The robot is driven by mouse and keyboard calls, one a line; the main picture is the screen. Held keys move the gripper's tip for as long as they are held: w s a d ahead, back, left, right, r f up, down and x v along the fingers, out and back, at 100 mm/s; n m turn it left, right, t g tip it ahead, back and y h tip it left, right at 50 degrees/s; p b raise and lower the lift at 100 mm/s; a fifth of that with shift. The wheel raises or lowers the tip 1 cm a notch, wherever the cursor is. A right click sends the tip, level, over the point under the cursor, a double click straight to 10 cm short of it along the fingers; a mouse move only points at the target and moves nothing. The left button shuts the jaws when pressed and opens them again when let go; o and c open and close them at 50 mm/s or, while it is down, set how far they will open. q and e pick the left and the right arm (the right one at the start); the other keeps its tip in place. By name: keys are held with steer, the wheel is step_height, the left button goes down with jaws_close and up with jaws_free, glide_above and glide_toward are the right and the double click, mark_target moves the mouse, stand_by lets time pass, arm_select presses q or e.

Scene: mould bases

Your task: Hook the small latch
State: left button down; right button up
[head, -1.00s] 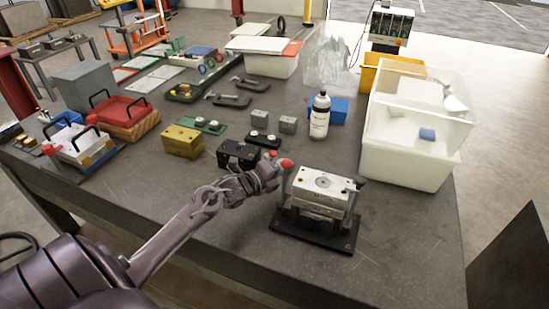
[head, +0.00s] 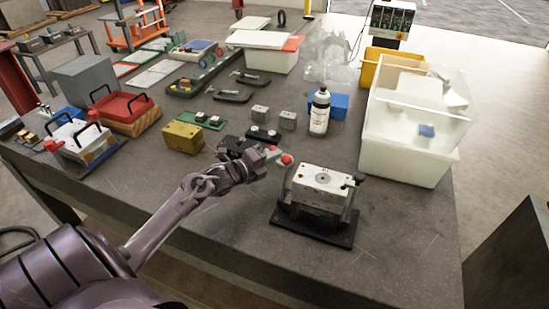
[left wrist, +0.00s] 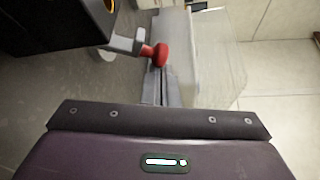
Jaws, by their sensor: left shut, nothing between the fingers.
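The pale metal mould base (head: 322,181) stands on a black plate (head: 313,232) at the table's right front. At its left side an upright lever ends in a red knob (head: 286,159). A small dark part (head: 358,178) shows at its right upper edge; I cannot tell whether it is the small latch. My left gripper (head: 273,154) is shut and empty, just left of the red knob in the head view. A red knob (left wrist: 160,55) on a grey bar also shows in the left wrist view, just beyond the fingers; contact is unclear. My right gripper is out of view.
A black block (head: 236,147) and a brass block (head: 183,137) sit left of my gripper. A white bottle (head: 320,113) stands behind the mould base. A white tub (head: 405,160) is at the right. The table front right is clear.

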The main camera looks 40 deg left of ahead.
arm_select(q)
steer(key=shift+a, duration=0.2)
steer(key=shift+s+a+r+n+t+b, duration=0.2)
steer(key=shift+a+n+t+b, duration=0.1)
steer(key=shift+a+n+b, duration=0.3)
steer(key=shift+s+a+r+n+t+b, duration=0.1)
steer(key=shift+a+r+n+t+b, duration=0.2)
steer(key=shift+n+b, duration=0.35)
steer(key=shift+s+a+r+n+t+h+b, duration=0.2)
steer(key=shift+a+n+b, duration=0.25)
steer(key=shift+a, duration=0.2)
steer(key=shift+s+a+r+n+t+h+b, duration=0.1)
steer(key=shift+a+r+n+t+b, duration=0.15)
steer(key=shift+a+b, duration=0.3)
steer(key=shift+a, duration=0.1)
steer(key=shift+w, duration=0.1)
